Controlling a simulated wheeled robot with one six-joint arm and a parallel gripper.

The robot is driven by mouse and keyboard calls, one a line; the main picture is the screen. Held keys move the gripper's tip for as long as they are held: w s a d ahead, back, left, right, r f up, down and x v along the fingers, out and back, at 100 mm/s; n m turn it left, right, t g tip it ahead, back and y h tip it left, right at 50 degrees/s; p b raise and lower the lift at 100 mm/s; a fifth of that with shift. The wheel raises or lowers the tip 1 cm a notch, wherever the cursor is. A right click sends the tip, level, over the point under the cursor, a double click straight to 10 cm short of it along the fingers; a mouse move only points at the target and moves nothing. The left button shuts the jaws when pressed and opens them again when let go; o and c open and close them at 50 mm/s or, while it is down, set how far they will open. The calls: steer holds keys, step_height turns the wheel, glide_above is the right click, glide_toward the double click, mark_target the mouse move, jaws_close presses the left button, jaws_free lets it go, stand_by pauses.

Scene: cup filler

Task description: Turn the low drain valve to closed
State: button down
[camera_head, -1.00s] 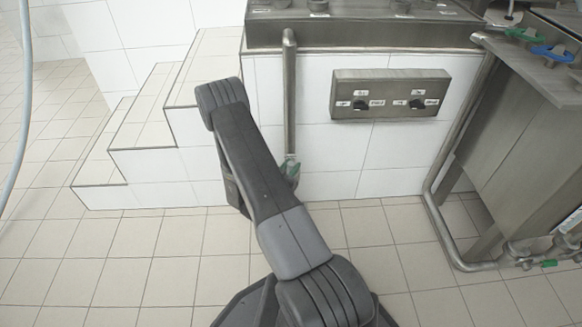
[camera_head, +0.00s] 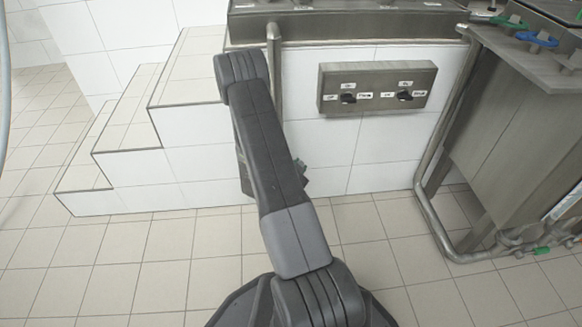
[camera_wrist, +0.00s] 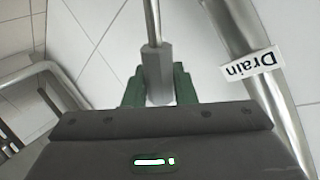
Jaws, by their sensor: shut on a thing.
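In the wrist view a thin metal rod with a grey grip (camera_wrist: 157,66) runs down between the two green fingers of my gripper (camera_wrist: 158,84). The fingers are shut on this grip, one on each side. I take it for the drain valve's handle. A steel pipe (camera_wrist: 245,45) with a "Drain" label (camera_wrist: 251,64) passes to its right. The valve's body is not clear in this view. In the head view my arm covers most of the gripper and the valve, and the vertical steel pipe (camera_head: 274,75) is only partly visible.
White tiled steps (camera_head: 130,135) stand to the left. A control box (camera_head: 376,88) with two black knobs is on the tiled wall. A steel tank (camera_head: 500,120) with bent pipes stands at the right. The floor in front is clear.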

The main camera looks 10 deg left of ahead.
steer(key=d+f+m+g+y, duration=0.1)
steer(key=d+f+m+y, duration=0.1)
steer(key=f+m+y, duration=0.1)
steer(key=w+d+f+m+g+y, duration=0.1)
steer(key=d+f+m+g+y, duration=0.1)
steer(key=f, duration=0.4)
steer(key=shift+d+f+m+y, duration=0.2)
steer(key=shift+d+m+y, duration=0.1)
steer(key=shift+m+y, duration=0.3)
steer(key=shift+w, duration=0.1)
steer(key=c, duration=1.2)
jaws_free()
steer(key=shift+f, duration=0.1)
steer(key=shift+c, duration=0.2)
steer(key=p+v, duration=0.4)
steer(key=v, duration=0.9)
steer(key=shift+s+d+r, duration=0.2)
steer(key=shift+s+r, duration=0.05)
